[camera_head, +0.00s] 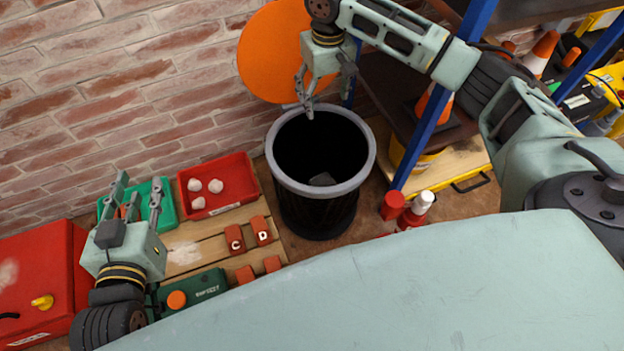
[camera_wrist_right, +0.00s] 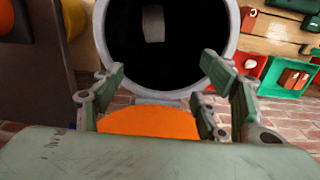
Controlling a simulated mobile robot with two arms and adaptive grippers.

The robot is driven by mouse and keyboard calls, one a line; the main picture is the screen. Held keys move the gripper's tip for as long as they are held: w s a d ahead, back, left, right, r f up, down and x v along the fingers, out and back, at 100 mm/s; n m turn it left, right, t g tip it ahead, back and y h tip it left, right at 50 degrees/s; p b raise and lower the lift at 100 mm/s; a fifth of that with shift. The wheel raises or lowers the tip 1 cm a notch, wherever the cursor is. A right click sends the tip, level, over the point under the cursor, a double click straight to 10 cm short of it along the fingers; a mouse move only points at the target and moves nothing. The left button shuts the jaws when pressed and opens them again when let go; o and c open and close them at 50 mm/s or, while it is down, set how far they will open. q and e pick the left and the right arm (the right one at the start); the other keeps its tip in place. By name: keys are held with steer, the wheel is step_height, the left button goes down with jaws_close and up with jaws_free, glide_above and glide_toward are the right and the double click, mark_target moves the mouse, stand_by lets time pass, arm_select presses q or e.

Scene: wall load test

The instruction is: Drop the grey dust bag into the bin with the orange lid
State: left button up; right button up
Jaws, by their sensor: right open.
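The black bin (camera_head: 317,205) with a grey rim stands by the brick wall, its orange lid (camera_head: 270,55) raised open behind it. The grey dust bag (camera_head: 322,179) lies inside the bin, low in the dark interior; it also shows in the right wrist view (camera_wrist_right: 153,24). My right gripper (camera_head: 309,100) is open and empty above the bin's back rim; its spread fingers also show in the right wrist view (camera_wrist_right: 165,95). My left gripper (camera_head: 142,198) is open, over the green tray on the left, with nothing visible held.
A red tray (camera_head: 222,208) with white lumps and a green tray (camera_head: 110,212) sit left of the bin by a wooden pallet (camera_head: 190,258) with orange blocks. A red box (camera_head: 35,275) is far left. A blue-posted shelf (camera_head: 436,105) and red bottles (camera_head: 415,212) stand right.

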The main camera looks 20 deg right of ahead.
step_height(320, 180, up, 5)
steer(key=shift+r, duration=0.2)
stand_by(0.4)
